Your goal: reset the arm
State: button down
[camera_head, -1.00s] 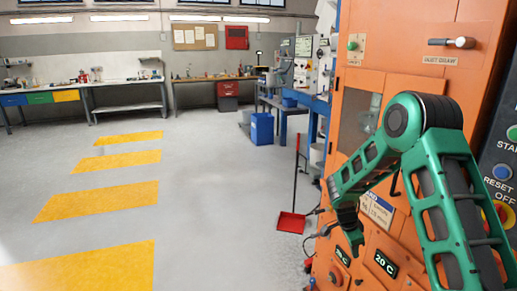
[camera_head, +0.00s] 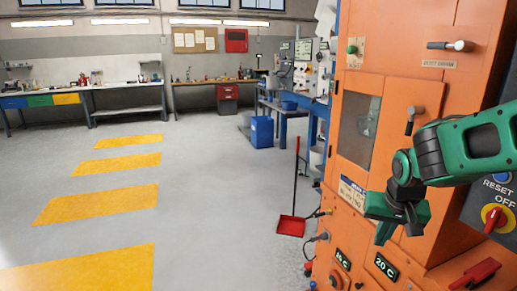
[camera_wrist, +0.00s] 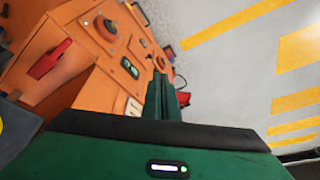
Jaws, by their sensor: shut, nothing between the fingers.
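My green and black arm reaches in from the right in the head view. My gripper (camera_head: 384,234) hangs at its end in front of the orange machine (camera_head: 465,95), fingers pointing down. The fingers are shut and empty. In the wrist view the green fingers (camera_wrist: 165,82) lie side by side, with the machine to their left and the grey floor to their right. Part of the machine's front is hidden behind the arm.
The machine has a lever handle (camera_head: 450,45), a door handle (camera_head: 411,120), a red switch (camera_head: 495,219) and two displays (camera_head: 386,265). A red dustpan (camera_head: 291,225) stands left of it. The floor (camera_head: 215,205) at left is clear.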

jog(key=s+a+r+n+t+y, duration=0.1)
jog(key=s+a+r+n, duration=0.2)
jog(key=s, duration=0.5)
jog(key=s+d+f+m+g, duration=0.2)
jog(key=s+d+m+g, duration=0.2)
jog(key=s+d, duration=0.8)
jog(key=s+m, duration=0.1)
jog(key=s, duration=0.3)
jog(key=shift+d+f+m+g, duration=0.2)
jog(key=shift+d+m+g, duration=0.1)
jog(key=shift+g, duration=0.1)
jog(key=shift+s, duration=0.1)
jog(key=shift+w+f, duration=0.25)
jog(key=shift+w, duration=0.4)
